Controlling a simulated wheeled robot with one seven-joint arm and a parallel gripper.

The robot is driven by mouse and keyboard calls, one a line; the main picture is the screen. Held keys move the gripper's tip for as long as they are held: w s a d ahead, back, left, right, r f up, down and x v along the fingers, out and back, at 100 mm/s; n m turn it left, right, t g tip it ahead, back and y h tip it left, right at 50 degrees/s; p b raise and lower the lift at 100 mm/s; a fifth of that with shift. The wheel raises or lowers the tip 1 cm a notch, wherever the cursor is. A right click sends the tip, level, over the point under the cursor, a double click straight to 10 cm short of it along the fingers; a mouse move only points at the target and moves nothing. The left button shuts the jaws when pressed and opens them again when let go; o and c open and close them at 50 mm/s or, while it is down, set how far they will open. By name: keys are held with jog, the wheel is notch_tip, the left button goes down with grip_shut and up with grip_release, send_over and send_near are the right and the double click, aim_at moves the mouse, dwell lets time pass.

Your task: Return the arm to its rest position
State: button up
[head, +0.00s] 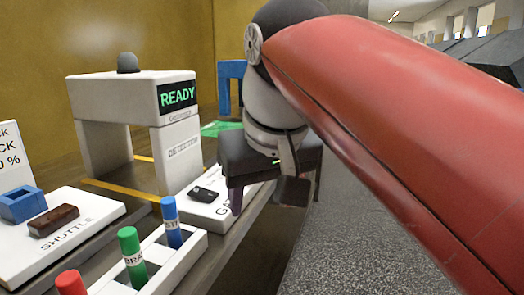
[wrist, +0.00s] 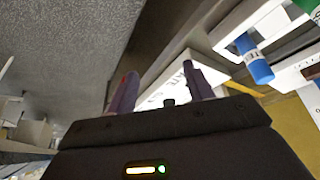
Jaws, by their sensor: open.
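My gripper (wrist: 160,88) shows in the wrist view with its two dark purple fingers apart and nothing between them. In the head view my red arm comes in from the right, and my gripper (head: 262,192) points down beside the bench's right edge. A white plate (head: 208,212) with a small black object (head: 203,194) on it lies just left of the fingers. The fingers look apart from it, though the exact gap is hard to tell.
A brown bar (head: 54,220) lies on the SHUTTLE plate (head: 92,226). Grey floor (head: 350,240) is clear at right.

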jog(key=s+d+f+m, duration=0.2)
jog(key=d+f, duration=0.6)
jog(key=f, duration=0.4)
jog(key=s+d+f+m+t+h, duration=0.1)
jog(key=s+d+f+m, duration=0.1)
jog(key=s+d+f, duration=0.2)
jog(key=d+f, duration=0.3)
jog(key=f, duration=0.5)
jog(key=shift+s+d+f+m+h, duration=0.15)
jog(key=shift+s+d+m+h, duration=0.05)
jog(key=shift+d+m+h, duration=0.15)
grip_shut()
